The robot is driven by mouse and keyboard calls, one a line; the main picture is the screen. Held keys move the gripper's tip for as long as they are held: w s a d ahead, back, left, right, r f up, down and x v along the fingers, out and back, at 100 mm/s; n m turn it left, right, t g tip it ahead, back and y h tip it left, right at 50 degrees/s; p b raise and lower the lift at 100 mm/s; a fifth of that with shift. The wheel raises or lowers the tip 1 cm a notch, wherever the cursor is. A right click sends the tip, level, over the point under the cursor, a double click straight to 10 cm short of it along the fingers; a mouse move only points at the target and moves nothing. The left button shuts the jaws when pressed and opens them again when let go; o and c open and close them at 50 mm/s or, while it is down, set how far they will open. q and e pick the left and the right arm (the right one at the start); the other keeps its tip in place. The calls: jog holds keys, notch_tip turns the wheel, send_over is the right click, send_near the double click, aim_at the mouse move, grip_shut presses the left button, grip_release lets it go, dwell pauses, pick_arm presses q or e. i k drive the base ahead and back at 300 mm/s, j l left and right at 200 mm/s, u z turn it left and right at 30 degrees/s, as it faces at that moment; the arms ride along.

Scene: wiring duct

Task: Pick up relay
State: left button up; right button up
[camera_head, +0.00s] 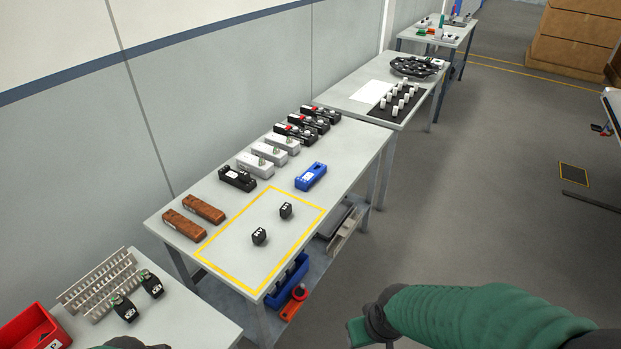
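Two small black blocks with pale marks on top stand apart inside a yellow outline on the long grey table, one nearer (259,236) and one farther (285,210). Two black devices with green parts (125,307) (152,284) stand on the near-left table beside slotted grey ducts (100,284). I cannot tell which of these is the relay. My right gripper (368,333) is at the bottom edge, right of the tables and apart from all objects; its fingers are partly cut off. Only a sliver of my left arm shows at the bottom left, by the near-left table.
The long table (340,172) also holds brown blocks (204,209), a black block (237,178), white and black-red devices, and a blue device (311,176). A red bin (35,329) is at lower left. A blue bin (287,280) sits underneath.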

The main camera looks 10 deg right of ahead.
aim_at(259, 235)
jog(key=l+u, duration=0.1)
jog(key=u, duration=0.7)
jog(key=i+l+u, duration=0.15)
jog(key=l+u, duration=0.25)
jog(key=l, duration=0.25)
jog(key=l+u, duration=0.4)
jog(key=l, duration=0.25)
jog(key=l+u, duration=0.45)
jog(key=l, duration=0.25)
jog(key=k+l, duration=0.1)
jog(key=l, duration=1.15)
jog(key=k+l+u, duration=0.1)
jog(key=l, duration=0.5)
jog(key=k+l, duration=0.15)
jog(key=l, duration=0.45)
